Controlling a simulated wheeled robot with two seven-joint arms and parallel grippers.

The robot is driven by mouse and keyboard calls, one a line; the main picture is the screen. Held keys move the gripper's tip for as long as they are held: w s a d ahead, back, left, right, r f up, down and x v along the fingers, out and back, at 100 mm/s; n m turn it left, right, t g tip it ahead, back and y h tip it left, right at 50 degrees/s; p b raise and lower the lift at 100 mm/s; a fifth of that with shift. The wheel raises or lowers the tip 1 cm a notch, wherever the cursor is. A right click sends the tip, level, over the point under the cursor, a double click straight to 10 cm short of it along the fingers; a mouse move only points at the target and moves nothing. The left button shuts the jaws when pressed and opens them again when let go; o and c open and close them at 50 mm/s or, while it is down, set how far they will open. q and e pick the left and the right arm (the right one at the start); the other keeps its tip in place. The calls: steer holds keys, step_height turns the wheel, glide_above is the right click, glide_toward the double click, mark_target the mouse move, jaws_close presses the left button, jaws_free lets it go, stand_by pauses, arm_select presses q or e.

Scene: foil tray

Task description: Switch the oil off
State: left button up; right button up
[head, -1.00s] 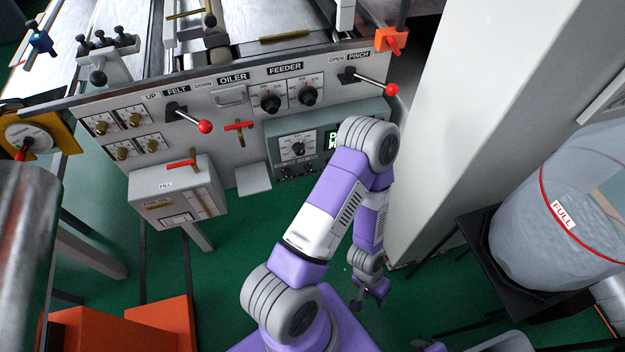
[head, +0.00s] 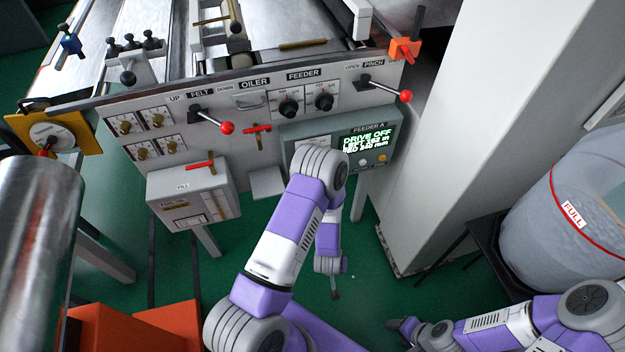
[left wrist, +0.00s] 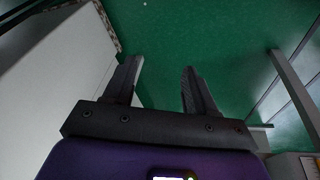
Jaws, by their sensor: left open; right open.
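Under the OILER label on the grey front panel (head: 185,112) is a red-handled valve (head: 257,129). Its red bar lies roughly crosswise over a brass stem. A grey box marked FILL (head: 190,194), below it to the left, has another red handle (head: 200,166) on top. My left gripper (head: 334,293) hangs low over the green floor, right of and well below the valve, touching nothing. In the left wrist view its two fingers (left wrist: 162,70) are apart and empty. My right gripper (head: 396,325) is low at the bottom right, small, open and far from the panel.
Red-knobbed FELT (head: 227,128) and PINCH (head: 406,97) levers stick out of the panel. A display box (head: 368,143) reads DRIVE OFF. A white column (head: 450,130) and a drum marked FULL (head: 590,190) stand right. A metal roller (head: 35,240) and orange box (head: 165,335) are at left.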

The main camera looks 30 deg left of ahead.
arm_select(q)
steer(key=w+a+n+t+y, duration=0.2)
steer(key=w+a+t+y, duration=0.1)
steer(key=w+a+y, duration=0.45)
steer(key=w+a+r+n+t+y, duration=0.2)
steer(key=w+a+r+t+y, duration=0.35)
steer(key=w+r, duration=0.45)
steer(key=b+x, duration=0.1)
steer(key=x, duration=0.5)
steer(key=shift+w+b, duration=0.35)
steer(key=shift+w, duration=0.05)
steer(key=c, duration=1)
steer(key=shift+c, duration=0.2)
